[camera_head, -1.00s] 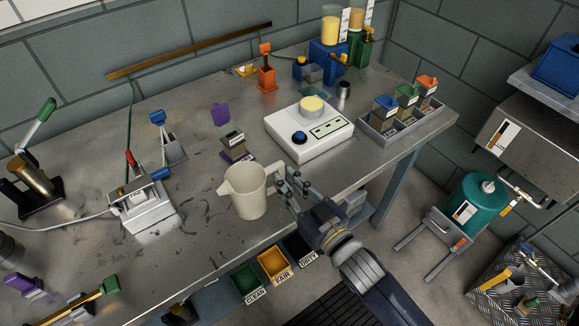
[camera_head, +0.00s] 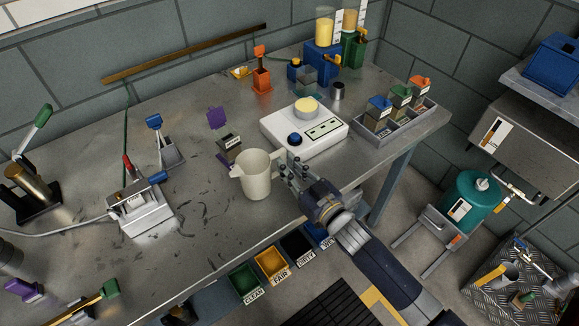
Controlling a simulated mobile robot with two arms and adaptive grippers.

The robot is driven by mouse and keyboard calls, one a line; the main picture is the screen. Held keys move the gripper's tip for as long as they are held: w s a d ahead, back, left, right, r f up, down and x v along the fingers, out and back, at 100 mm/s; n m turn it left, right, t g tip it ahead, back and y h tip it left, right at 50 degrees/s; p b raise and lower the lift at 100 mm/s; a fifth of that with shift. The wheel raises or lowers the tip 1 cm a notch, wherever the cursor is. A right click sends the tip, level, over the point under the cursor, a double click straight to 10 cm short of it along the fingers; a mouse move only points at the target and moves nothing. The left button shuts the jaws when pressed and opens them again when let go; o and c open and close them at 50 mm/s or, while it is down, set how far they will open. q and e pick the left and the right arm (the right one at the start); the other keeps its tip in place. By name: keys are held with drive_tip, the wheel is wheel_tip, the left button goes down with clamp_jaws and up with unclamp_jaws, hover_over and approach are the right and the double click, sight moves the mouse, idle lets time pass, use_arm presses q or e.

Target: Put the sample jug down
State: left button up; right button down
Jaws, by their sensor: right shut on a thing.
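The sample jug (camera_head: 255,176) is a cream-coloured jug with a spout to the left and its handle to the right. It is upright at the front middle of the grey workbench (camera_head: 215,245). Its base looks at or very close to the bench top; I cannot tell for sure whether it touches. My right gripper (camera_head: 290,169) is shut on the jug's handle from the right side. The gripper hides part of the handle. My left gripper does not show.
A white device with a blue knob (camera_head: 304,130) stands behind the jug, to the right. A purple-lidded container (camera_head: 229,146) is close behind it. A metal clamp device (camera_head: 141,208) stands to the left. Bins (camera_head: 271,263) hang below the front edge.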

drive_tip(key=shift+f, duration=0.1)
drive_tip(key=c, duration=1.6)
unclamp_jaws()
drive_tip(key=shift+o, duration=0.2)
drive_tip(key=shift+r, duration=0.2)
drive_tip(key=b+v, duration=0.1)
drive_tip(key=v, duration=1.1)
